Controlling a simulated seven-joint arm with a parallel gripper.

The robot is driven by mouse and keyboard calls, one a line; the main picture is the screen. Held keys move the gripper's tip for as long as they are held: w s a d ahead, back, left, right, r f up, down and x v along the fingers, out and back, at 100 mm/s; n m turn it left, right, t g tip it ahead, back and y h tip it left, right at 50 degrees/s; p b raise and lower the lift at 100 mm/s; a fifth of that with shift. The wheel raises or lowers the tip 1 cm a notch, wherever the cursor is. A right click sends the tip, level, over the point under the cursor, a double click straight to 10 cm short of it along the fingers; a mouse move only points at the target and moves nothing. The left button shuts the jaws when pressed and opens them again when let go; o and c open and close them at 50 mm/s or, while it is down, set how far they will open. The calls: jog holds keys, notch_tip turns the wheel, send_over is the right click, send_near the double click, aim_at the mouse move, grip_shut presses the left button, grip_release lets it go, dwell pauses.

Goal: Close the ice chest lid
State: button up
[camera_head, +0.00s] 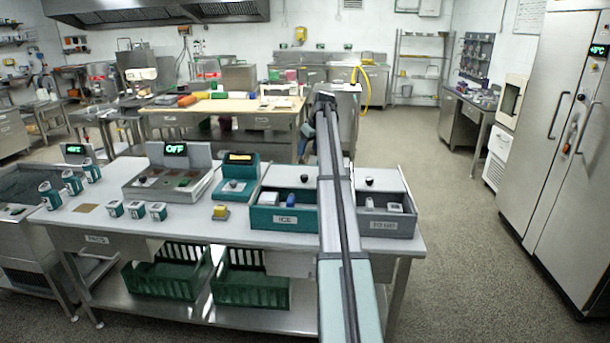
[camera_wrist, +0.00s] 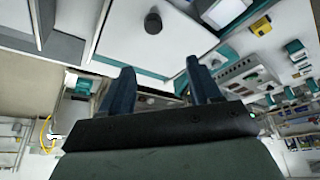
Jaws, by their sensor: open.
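The teal ice chest (camera_head: 270,224), labelled ICE, stands on the steel counter just left of my arm. Its front part is open, with a blue item and a pale item showing inside. Its pale lid (camera_head: 280,179) lies over the back part and carries a black knob (camera_head: 304,178). In the wrist view, a white lid panel (camera_wrist: 125,45) with a black knob (camera_wrist: 153,22) lies in front of my gripper (camera_wrist: 161,84). My gripper is open and empty, its dark fingers apart and clear of the knob. In the head view my arm hides the chest's right edge.
A grey chest (camera_head: 385,226), also partly open, stands right of my arm. A teal device (camera_head: 236,187), a scale-like machine (camera_head: 165,183) and a small yellow block (camera_head: 220,212) stand to the left. A wooden-topped table (camera_head: 220,105) is behind the counter.

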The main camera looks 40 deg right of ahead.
aim_at(304, 176)
jog(key=x, duration=0.4)
jog(key=s+x, duration=0.1)
jog(key=x, duration=0.4)
jog(key=d+x, duration=0.1)
jog(key=x, duration=0.3)
jog(key=shift+s+f, duration=0.2)
jog(key=shift+f, duration=0.45)
jog(key=shift+c, duration=0.4)
grip_shut()
